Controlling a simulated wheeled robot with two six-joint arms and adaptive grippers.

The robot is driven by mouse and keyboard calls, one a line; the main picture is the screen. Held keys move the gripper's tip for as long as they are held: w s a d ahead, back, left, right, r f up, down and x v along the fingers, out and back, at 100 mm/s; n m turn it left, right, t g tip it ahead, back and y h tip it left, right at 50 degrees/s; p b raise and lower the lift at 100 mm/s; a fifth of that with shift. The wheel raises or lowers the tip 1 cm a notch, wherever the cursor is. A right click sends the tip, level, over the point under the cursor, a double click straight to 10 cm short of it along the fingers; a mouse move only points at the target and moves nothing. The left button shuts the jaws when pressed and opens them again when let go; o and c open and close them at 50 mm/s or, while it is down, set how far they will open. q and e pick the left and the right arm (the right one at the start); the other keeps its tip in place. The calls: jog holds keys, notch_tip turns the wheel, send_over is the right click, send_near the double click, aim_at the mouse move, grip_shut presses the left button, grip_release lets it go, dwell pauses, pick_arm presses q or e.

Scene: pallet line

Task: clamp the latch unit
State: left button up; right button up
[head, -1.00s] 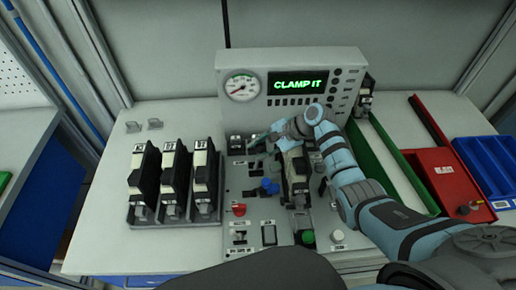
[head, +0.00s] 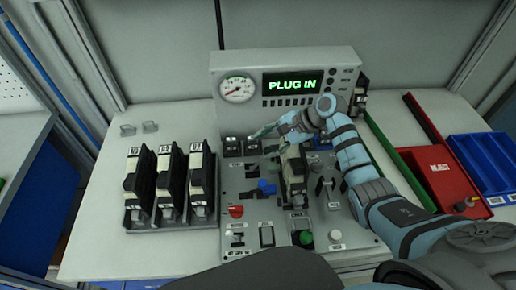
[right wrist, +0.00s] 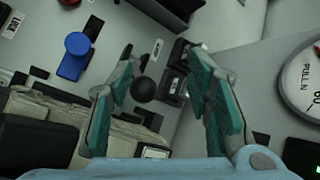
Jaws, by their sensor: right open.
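The latch unit (head: 293,172), black and beige, stands in the fixture in the middle of the control panel (head: 258,212). In the right wrist view the beige and black unit (right wrist: 62,122) fills the lower left. My right gripper (head: 264,143) is open above the panel, just behind the unit. In the right wrist view a black ball knob (right wrist: 143,90) appears between the open fingers of the gripper (right wrist: 160,72); I cannot tell whether they touch it. A blue knob (head: 266,187) lies left of the unit. My left gripper is not in view.
The console display (head: 292,83) reads "PLUG IN", beside a round gauge (head: 238,88). Several similar units (head: 170,183) stand in a rack at left. A green rail (head: 387,152), red bin (head: 437,175) and blue bin (head: 490,160) are at right. The back left tabletop is mostly clear.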

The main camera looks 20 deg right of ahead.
jog(key=v, duration=0.7)
jog(key=shift+d+f, duration=0.1)
jog(key=shift+f, duration=0.05)
jog(key=shift+d, duration=0.1)
